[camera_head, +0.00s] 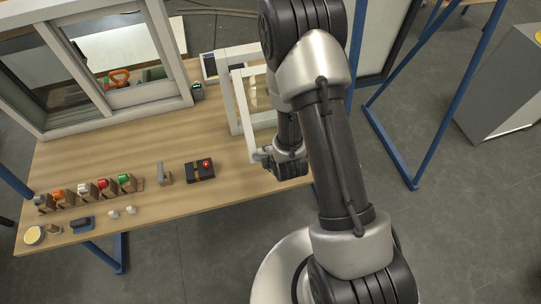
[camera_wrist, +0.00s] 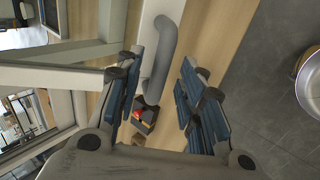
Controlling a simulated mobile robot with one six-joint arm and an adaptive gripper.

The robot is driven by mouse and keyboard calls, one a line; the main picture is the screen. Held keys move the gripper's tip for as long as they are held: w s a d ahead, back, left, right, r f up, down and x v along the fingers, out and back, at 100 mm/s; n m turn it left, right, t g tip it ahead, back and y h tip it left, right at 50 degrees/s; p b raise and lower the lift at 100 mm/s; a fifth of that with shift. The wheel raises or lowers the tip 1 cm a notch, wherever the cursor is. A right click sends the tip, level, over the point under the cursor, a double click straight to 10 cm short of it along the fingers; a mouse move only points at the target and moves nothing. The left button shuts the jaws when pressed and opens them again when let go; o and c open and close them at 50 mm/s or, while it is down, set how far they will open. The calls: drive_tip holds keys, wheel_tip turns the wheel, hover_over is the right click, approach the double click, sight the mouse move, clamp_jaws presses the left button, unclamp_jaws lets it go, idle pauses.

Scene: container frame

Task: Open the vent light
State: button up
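The vent light is a small white-framed window (camera_head: 239,110) standing on the table, partly hidden behind my arm in the head view. A white frame (camera_wrist: 62,76) shows at the left in the wrist view. A curved grey handle (camera_wrist: 168,50) runs between my gripper's two blue-padded fingers (camera_wrist: 163,72). My gripper is open, with a gap on the right side of the handle; the left finger is close to it, and contact is unclear. In the head view, my gripper (camera_head: 268,158) is at the frame's lower front.
A larger white window (camera_head: 120,105) stands at the table's left. A black box with a red button (camera_head: 199,172) lies in front of the vent light. Several coloured pieces stand in a row at the front left. Blue metal legs (camera_head: 400,165) and a grey cabinet stand at the right.

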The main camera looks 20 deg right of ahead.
drive_tip(key=shift+v, duration=2.4)
wheel_tip(320, 180, up, 12)
drive_tip(key=s+m+g+b, duration=0.1)
drive_tip(key=s+m+b, duration=0.2)
drive_tip(key=m+b, duration=0.65)
drive_tip(key=s+r+m+b, duration=0.2)
drive_tip(key=s+m, duration=0.2)
drive_tip(key=s, duration=0.4)
drive_tip(key=s+r+m+g+b, duration=0.1)
drive_tip(key=s+r+m+b, duration=0.2)
drive_tip(key=s, duration=0.4)
drive_tip(key=shift+s+m, duration=0.4)
drive_tip(key=shift+m, duration=0.35)
